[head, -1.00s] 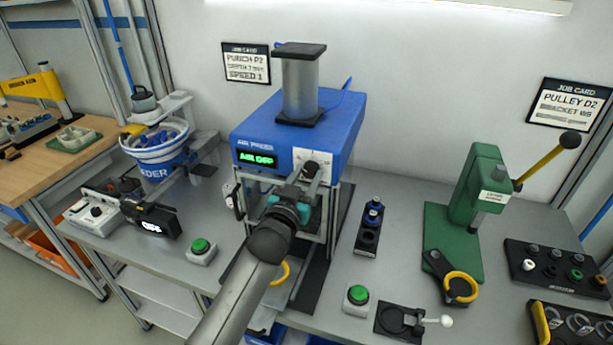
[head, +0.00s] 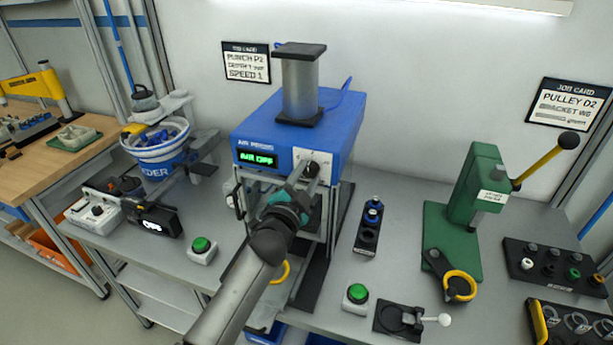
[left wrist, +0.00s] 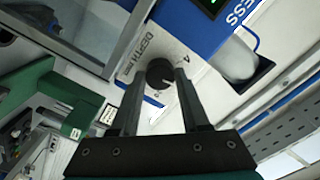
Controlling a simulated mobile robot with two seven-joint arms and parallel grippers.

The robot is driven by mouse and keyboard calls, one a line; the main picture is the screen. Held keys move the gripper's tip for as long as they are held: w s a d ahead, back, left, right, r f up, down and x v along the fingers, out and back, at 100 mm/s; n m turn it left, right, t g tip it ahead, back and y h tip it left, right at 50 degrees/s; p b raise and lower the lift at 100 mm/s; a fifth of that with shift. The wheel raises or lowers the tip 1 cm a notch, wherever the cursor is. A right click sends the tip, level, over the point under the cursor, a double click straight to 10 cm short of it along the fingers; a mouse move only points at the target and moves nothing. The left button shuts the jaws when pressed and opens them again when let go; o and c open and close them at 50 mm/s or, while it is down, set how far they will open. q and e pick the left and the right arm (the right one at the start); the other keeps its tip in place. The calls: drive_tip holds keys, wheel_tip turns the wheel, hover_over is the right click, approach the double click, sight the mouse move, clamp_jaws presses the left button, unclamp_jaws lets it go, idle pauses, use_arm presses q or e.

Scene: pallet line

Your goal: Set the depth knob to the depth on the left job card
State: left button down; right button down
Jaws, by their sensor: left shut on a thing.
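The depth knob (left wrist: 160,76) is a dark round knob on a white plate marked DEPTH on the front of the blue air press (head: 262,138). My left gripper (left wrist: 163,72) is shut on the knob, one finger on each side. In the head view the knob (head: 311,169) is partly hidden by my gripper (head: 309,178). The dial marks are mostly hidden or too small to read. The left job card (head: 247,63) hangs on the wall behind the press; it reads PUNCH P2, a blurred depth line and SPEED 1. My right gripper is not in view.
The press display (head: 259,159) reads AIR OFF. Green buttons stand left (head: 202,250) and right (head: 356,296) of the press. A blue-and-white feeder bowl (head: 155,148) is on the left. A green lever press (head: 470,215) stands on the right.

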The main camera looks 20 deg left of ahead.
use_arm(q)
drive_tip(key=shift+m, duration=0.8)
drive_tip(key=shift+c, duration=2)
unclamp_jaws()
drive_tip(key=shift+s, duration=0.1)
drive_tip(key=s+b, duration=0.1)
drive_tip(key=s, duration=1.4)
drive_tip(key=shift+a, duration=0.25)
